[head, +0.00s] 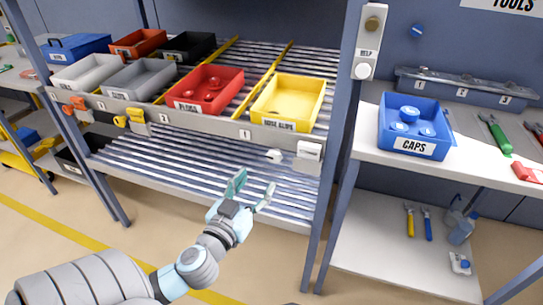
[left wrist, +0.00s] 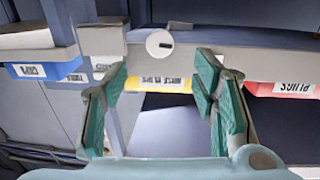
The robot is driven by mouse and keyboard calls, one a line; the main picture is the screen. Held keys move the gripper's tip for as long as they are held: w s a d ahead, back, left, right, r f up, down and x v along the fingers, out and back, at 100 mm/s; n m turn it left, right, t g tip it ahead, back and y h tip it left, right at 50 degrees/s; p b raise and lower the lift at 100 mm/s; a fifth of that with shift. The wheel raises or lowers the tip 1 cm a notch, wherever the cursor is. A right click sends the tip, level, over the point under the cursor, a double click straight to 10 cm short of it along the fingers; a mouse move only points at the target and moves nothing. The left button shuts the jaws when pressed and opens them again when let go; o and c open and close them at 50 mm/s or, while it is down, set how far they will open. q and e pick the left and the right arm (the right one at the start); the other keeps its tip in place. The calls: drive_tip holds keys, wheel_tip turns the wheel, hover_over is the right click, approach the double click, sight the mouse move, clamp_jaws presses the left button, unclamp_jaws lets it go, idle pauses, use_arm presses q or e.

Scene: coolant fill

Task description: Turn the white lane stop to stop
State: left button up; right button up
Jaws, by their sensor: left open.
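The white lane stop (head: 274,156) is a small knob on the front rail of the rack, below the yellow bin. A white block (head: 308,152) is on the rail just right of it. In the left wrist view the lane stop (left wrist: 159,43) is a white round face with a short dark slot, roughly level in the picture. My left gripper (head: 253,188) is open and empty, below and in front of the lane stop, apart from it. In the left wrist view its green-padded fingers (left wrist: 162,82) stand to either side below the knob. My right gripper is not in view.
The yellow bin (head: 288,100) and red bin (head: 206,90) stand on the rollers above. Orange (head: 79,104) and yellow (head: 136,116) stops are further left on the rail. A rack post (head: 340,150) stands close on the right. The lower roller shelf (head: 180,165) is empty.

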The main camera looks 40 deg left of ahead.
sight(273, 159)
use_arm(q)
drive_tip(key=x, duration=1)
drive_tip(key=shift+f, duration=0.1)
clamp_jaws()
